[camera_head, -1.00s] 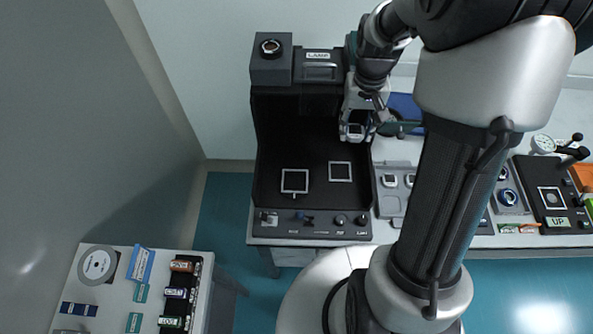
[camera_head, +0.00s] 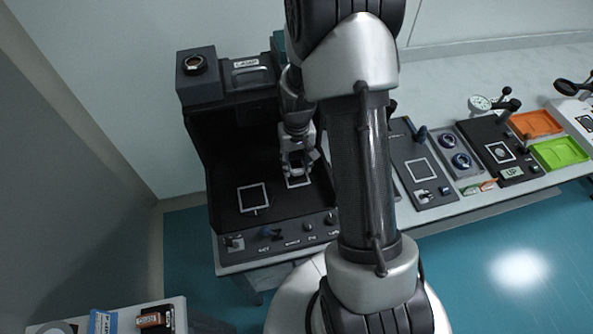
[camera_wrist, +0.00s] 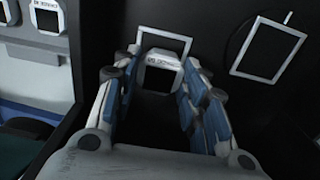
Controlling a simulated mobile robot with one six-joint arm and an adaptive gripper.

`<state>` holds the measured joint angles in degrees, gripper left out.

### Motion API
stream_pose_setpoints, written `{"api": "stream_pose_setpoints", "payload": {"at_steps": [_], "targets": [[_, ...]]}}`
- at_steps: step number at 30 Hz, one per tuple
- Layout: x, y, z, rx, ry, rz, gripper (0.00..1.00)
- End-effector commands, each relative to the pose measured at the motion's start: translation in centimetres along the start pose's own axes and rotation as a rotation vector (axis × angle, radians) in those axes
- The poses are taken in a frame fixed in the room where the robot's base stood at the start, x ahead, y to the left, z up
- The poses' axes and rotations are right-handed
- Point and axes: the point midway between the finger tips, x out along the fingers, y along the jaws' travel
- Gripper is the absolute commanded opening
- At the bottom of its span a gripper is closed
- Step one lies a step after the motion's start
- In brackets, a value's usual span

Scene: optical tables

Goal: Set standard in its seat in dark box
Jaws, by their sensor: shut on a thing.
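The standard (camera_wrist: 162,62), a small white-framed square with a dark middle and printed lettering, is between the fingers of my gripper (camera_head: 297,168) in the wrist view. My gripper is shut on it. The dark box (camera_head: 228,145) is open at the front, and my gripper is inside it, low over the right-hand white square outline (camera_head: 299,183) on its floor. In the wrist view this outline (camera_wrist: 182,43) shows just beyond the standard, partly covered by it. I cannot tell whether the standard touches the floor. A second white outline (camera_head: 253,209) lies bare to the left.
Knobs and switches line the box's front panel (camera_head: 281,243). The box's left wall and back stand close around my arm. To the right are a dark plate with a white outline (camera_head: 419,180), a dial gauge (camera_head: 479,104), an orange tray (camera_head: 536,123) and a green tray (camera_head: 562,153).

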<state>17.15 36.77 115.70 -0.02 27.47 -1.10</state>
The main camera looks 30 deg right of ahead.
Motion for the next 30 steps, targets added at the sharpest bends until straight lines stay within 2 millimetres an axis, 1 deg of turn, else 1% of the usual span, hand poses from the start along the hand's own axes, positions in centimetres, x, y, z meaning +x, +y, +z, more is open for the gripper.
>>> {"api": "stream_pose_setpoints", "payload": {"at_steps": [3, 6, 8, 14, 18, 19, 27, 30], "targets": [[2.1, 0.0, 0.1, 0.000, -0.004, 0.000, 0.14], [3.5, 0.0, 0.1, 0.000, -0.003, 0.000, 0.14], [3.8, 0.0, 0.0, 0.000, -0.001, 0.000, 0.14], [3.6, 0.0, 0.0, 0.000, 0.000, 0.000, 0.14], [4.0, 0.0, 0.0, 0.000, -0.001, 0.000, 0.14], [4.1, 0.0, 0.0, 0.000, -0.001, 0.000, 0.40], [4.0, 0.0, 0.0, 0.000, -0.001, 0.000, 0.58], [4.0, 0.0, 0.0, 0.000, -0.001, 0.000, 0.60]]}}
